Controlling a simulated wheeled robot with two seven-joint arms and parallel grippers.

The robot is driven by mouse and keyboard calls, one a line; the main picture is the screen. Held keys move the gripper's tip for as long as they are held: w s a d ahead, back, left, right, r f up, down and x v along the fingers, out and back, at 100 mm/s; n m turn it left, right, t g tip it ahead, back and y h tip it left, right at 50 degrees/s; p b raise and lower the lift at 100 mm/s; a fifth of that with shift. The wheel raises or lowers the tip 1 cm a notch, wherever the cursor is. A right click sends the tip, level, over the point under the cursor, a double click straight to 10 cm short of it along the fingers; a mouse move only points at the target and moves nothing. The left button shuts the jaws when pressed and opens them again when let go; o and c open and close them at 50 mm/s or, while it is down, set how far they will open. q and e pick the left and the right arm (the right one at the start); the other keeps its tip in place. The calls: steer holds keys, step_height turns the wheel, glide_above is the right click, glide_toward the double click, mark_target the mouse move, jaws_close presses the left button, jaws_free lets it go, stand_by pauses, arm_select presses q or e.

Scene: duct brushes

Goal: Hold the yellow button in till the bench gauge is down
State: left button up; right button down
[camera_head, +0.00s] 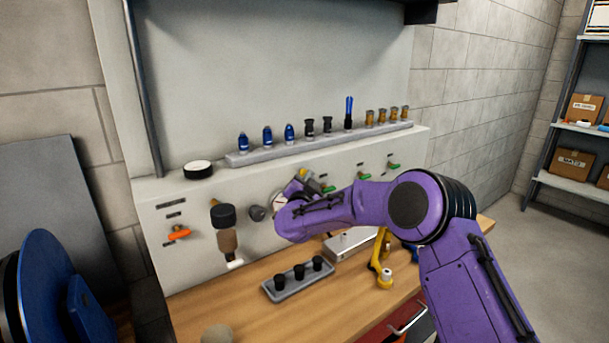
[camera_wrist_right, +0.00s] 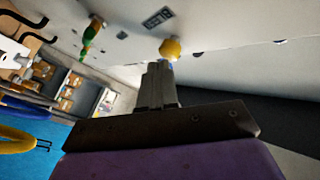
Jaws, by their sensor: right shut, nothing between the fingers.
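The yellow button (camera_wrist_right: 170,48) is on the pale panel, directly beyond the tips of my right gripper (camera_wrist_right: 160,72) in the right wrist view. The gripper is shut and empty. Whether its tips touch the button or press it in, I cannot tell. In the head view my right gripper (camera_head: 300,184) is at the panel face, with a small yellow part (camera_head: 304,173) at its end. A pale round dial (camera_head: 278,200), seemingly the bench gauge, is mostly hidden behind my right wrist, so its needle cannot be read. My left gripper is not in view.
A row of blue, black and brass fittings stands on the ledge (camera_head: 240,159) above. An orange valve handle (camera_head: 179,234) and a black-capped filter (camera_head: 224,218) are left on the panel. A tray with black plugs (camera_head: 298,278) and a yellow hooked part (camera_head: 380,262) sit on the wooden bench (camera_head: 190,310).

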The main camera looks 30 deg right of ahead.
steer(key=shift+w, duration=0.4)
stand_by(0.3)
steer(key=shift+s, duration=0.1)
stand_by(1.5)
steer(key=shift+s, duration=0.85)
steer(key=shift+s+d+p, duration=0.15)
steer(key=shift+s+p, duration=0.1)
steer(key=shift+s, duration=1)
steer(key=shift+s+d+p, duration=0.1)
steer(key=shift+s+p, duration=0.15)
steer(key=shift+s, duration=1)
